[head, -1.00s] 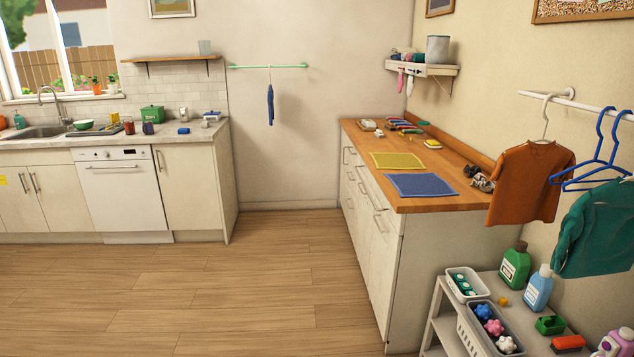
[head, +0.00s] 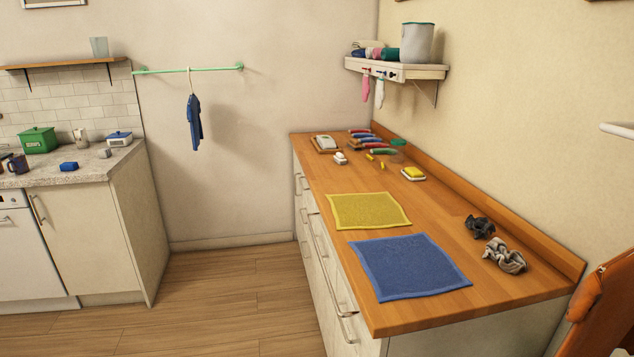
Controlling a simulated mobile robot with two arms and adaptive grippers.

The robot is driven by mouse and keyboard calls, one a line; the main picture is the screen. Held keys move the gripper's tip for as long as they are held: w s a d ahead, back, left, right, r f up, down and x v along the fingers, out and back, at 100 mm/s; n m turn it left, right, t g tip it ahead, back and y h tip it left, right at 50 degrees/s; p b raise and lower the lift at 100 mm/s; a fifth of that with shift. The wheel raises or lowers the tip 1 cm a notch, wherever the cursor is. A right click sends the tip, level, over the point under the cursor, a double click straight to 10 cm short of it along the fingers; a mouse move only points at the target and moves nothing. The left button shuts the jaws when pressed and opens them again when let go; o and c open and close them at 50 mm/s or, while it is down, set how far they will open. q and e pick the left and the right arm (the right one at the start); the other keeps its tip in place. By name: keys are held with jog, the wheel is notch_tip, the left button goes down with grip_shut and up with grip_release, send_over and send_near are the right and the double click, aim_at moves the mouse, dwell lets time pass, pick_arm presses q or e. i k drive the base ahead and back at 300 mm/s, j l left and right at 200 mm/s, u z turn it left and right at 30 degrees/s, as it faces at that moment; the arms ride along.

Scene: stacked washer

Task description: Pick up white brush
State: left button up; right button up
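A small white object (head: 340,158), which may be the white brush, lies on the wooden counter (head: 500,270) near its far left end. It is too small to be sure what it is. Just behind it lies a white block-like item on a brown base (head: 325,144), which could also be a brush. Several brushes or tools with red, blue and green handles (head: 372,140) lie to the right of these. Neither of my grippers is in view.
A yellow mat (head: 369,210) and a blue mat (head: 408,265) lie on the counter. A yellow-and-white sponge (head: 413,173) and crumpled dark and grey cloths (head: 504,257) lie along the right. A wall shelf (head: 400,70) hangs above. The wooden floor (head: 235,310) left of the counter is clear.

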aim_at(339, 157)
jog(key=i+z, duration=0.2)
jog(key=i, duration=1)
